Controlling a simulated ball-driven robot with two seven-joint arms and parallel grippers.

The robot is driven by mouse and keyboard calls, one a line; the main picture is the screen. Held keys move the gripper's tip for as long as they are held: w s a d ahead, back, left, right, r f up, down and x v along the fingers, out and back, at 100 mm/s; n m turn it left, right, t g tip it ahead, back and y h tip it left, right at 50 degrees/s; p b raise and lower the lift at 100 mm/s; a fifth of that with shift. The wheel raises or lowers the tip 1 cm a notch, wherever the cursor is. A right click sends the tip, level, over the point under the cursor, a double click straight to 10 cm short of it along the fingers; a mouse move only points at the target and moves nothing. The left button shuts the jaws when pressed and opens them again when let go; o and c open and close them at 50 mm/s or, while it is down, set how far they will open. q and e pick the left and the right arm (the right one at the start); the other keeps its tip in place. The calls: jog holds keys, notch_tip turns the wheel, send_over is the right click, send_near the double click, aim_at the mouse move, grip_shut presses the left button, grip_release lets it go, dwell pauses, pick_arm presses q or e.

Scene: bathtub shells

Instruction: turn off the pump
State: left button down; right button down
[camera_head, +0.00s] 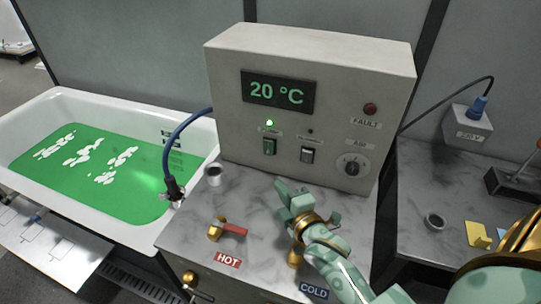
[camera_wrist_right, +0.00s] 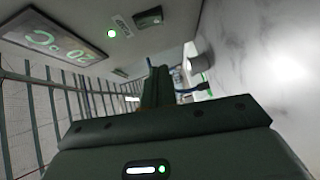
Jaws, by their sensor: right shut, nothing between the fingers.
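The control box (camera_head: 310,105) has a display reading 20 °C and two rocker switches. The left switch (camera_head: 269,146) is greenish, with a lit green lamp (camera_head: 269,123) above it. The right switch (camera_head: 308,154) is pale, with a dark lamp above it. Their small labels are hard to read. My right gripper (camera_head: 284,190) is shut and empty, below and in front of the switches, apart from them. In the right wrist view its fingers (camera_wrist_right: 157,88) point toward the box; the lit lamp (camera_wrist_right: 112,33) and left switch (camera_wrist_right: 148,17) show beyond. My left gripper is not in view.
A red-handled HOT tap (camera_head: 232,229) and a COLD tap (camera_head: 294,258), partly hidden by my arm, stand on the marble top. A small cup (camera_head: 213,175) and blue hose (camera_head: 178,140) are at left, beside the bathtub (camera_head: 55,102) with green liquid. A knob (camera_head: 351,165) is right of the switches.

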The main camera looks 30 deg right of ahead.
jog(key=b, duration=0.1)
send_near(265, 152)
jog(key=w+a, duration=0.3)
jog(key=w+d, duration=0.2)
jog(key=w+d+b, duration=0.1)
jog(key=shift+d+f, duration=0.1)
jog(key=shift+f, duration=0.15)
